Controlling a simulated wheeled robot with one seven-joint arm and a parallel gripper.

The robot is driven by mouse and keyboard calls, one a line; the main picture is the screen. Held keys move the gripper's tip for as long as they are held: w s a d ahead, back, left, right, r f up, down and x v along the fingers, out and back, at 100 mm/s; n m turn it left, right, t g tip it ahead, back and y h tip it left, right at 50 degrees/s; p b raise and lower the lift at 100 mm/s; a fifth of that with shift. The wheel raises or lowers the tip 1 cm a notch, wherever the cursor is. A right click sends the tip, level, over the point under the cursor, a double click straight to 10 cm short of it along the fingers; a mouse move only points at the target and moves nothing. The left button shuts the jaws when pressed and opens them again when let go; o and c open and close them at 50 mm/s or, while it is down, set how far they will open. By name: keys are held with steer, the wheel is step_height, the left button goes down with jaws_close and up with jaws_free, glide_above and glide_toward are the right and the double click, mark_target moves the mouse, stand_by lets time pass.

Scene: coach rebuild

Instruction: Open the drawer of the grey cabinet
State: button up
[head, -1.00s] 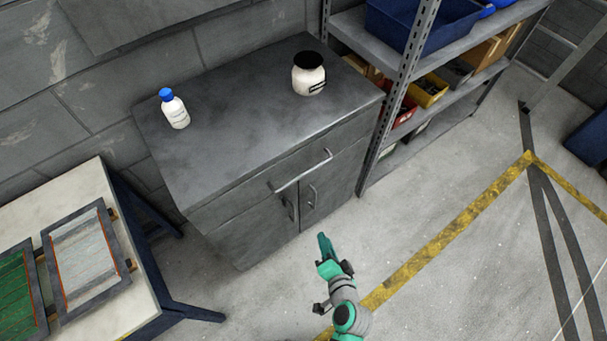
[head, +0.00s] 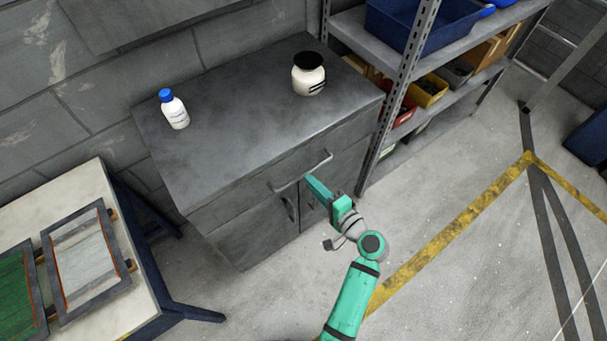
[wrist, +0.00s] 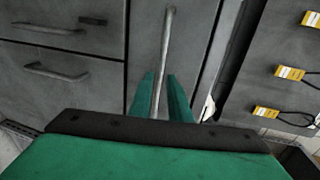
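The grey cabinet (head: 250,125) stands against the wall in the head view. Its drawer (head: 352,138) spans the top of the front, above two doors, and looks shut. The drawer's long metal bar handle (head: 287,183) also shows in the wrist view (wrist: 167,45), where it runs upright in the picture. My green gripper (head: 313,184) is at the middle of the handle in the head view. In the wrist view its two fingers (wrist: 162,97) are apart, one on each side of the bar. I cannot tell whether either finger touches it.
A white bottle with a blue cap (head: 173,109) and a white jar with a black lid (head: 309,75) stand on the cabinet top. A metal shelf rack (head: 403,80) is close on the right. A workbench (head: 72,205) is at the left. The floor in front is clear.

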mark_target(303, 175)
steer(key=shift+x, duration=2.8)
jaws_close()
